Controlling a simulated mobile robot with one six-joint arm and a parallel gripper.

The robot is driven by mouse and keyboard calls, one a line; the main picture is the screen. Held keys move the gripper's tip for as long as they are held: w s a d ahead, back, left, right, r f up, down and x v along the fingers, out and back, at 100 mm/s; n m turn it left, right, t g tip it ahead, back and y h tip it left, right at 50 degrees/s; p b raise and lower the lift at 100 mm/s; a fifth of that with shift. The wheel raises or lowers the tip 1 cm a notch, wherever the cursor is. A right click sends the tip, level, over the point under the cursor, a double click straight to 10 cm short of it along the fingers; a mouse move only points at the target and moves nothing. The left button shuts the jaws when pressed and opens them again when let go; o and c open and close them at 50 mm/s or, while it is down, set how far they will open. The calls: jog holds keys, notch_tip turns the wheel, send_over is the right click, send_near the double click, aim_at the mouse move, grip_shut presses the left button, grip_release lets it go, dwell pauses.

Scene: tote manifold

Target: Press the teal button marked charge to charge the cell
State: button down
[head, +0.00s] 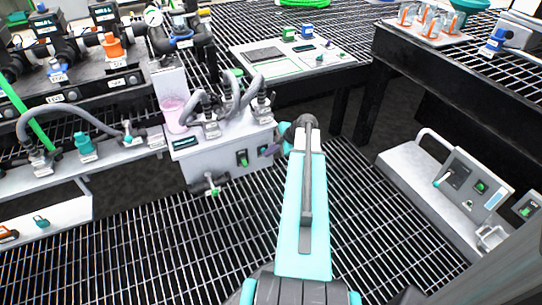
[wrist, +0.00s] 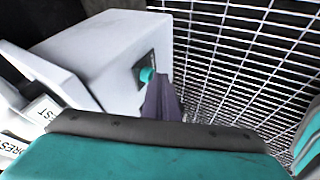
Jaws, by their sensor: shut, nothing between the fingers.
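A teal button (wrist: 147,75) stands out from a dark plate on the side of a white box (wrist: 100,50) in the wrist view. I cannot read any mark on it. My gripper (wrist: 158,84) is shut and empty, its tips right beside the button; I cannot tell whether they touch it. In the head view my gripper (head: 270,151) reaches the right part of the front of the white box (head: 215,168), where it and my arm hide part of that face. A green switch (head: 242,157) shows to its left.
Grey hoses (head: 235,95) and a pink-filled clear container (head: 175,105) stand on the box. A valve (head: 211,184) sticks out low at its front. A grey console (head: 470,185) stands at right. Open grating (head: 180,245) lies in front.

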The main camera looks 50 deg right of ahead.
jog(key=shift+w+d, duration=0.1)
jog(key=shift+w, duration=0.05)
jog(key=shift+w+d+r, duration=0.1)
jog(key=shift+w+d, duration=0.1)
jog(key=shift+w, duration=0.35)
jog(key=shift+w+d+r, duration=0.1)
jog(key=shift+w+d, duration=0.1)
jog(key=shift+w, duration=0.35)
jog(key=shift+a, duration=0.1)
jog(key=s+r+p, duration=0.1)
jog(key=s+r, duration=0.6)
jog(key=s, duration=0.3)
jog(key=shift+s+r+p, duration=0.2)
jog(key=shift+r+p, duration=0.15)
jog(key=shift+r, duration=0.05)
